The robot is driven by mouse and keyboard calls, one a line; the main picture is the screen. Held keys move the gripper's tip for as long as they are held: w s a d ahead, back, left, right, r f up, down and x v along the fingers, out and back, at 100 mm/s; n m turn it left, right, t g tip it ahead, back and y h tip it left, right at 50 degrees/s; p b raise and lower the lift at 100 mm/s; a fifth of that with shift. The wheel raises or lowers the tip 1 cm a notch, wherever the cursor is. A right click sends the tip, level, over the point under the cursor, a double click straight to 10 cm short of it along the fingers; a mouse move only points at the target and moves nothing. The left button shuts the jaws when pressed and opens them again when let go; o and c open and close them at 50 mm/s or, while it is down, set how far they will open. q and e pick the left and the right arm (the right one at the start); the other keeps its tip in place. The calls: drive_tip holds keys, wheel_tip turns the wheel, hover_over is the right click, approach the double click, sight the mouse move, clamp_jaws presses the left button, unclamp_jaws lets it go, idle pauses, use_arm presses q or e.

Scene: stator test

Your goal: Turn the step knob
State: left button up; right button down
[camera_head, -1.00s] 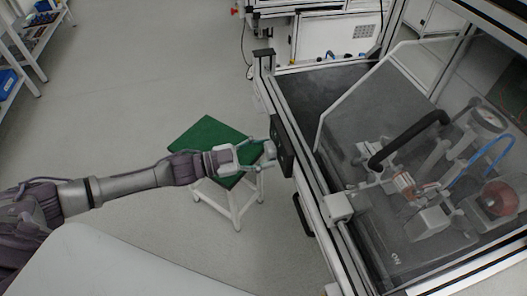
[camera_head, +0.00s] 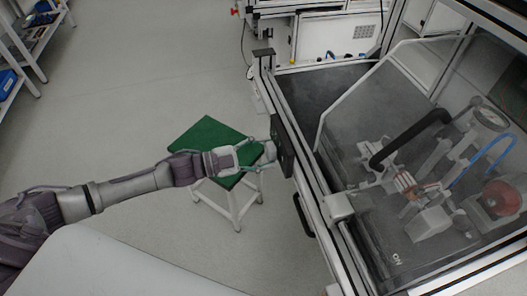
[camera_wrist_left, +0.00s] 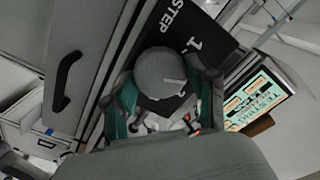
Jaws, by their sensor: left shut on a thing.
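The step knob (camera_wrist_left: 160,72) is a round grey knob with a light pointer mark, on a dark panel (camera_wrist_left: 190,28) printed "STEP", "1" and "2" in the left wrist view. In the head view the knob (camera_head: 270,151) shows small at the panel (camera_head: 283,146) on the side of the test bench. My left gripper (camera_head: 266,154) is shut on the knob, with a green-padded finger on each side of it. In the left wrist view the pointer lies toward the lower right, near the "2". My right gripper is not in view.
The bench (camera_head: 334,207) with a clear guard and a stator fixture stands at the right. A green-topped stool (camera_head: 207,135) stands below my left arm. A lit screen (camera_wrist_left: 258,98) is right of the knob. A black handle (camera_wrist_left: 65,80) is at left. Open floor lies left.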

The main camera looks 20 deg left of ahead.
use_arm(q)
drive_tip(key=o, duration=1.2)
drive_tip(key=shift+c, duration=0.2)
drive_tip(key=v, duration=1.2)
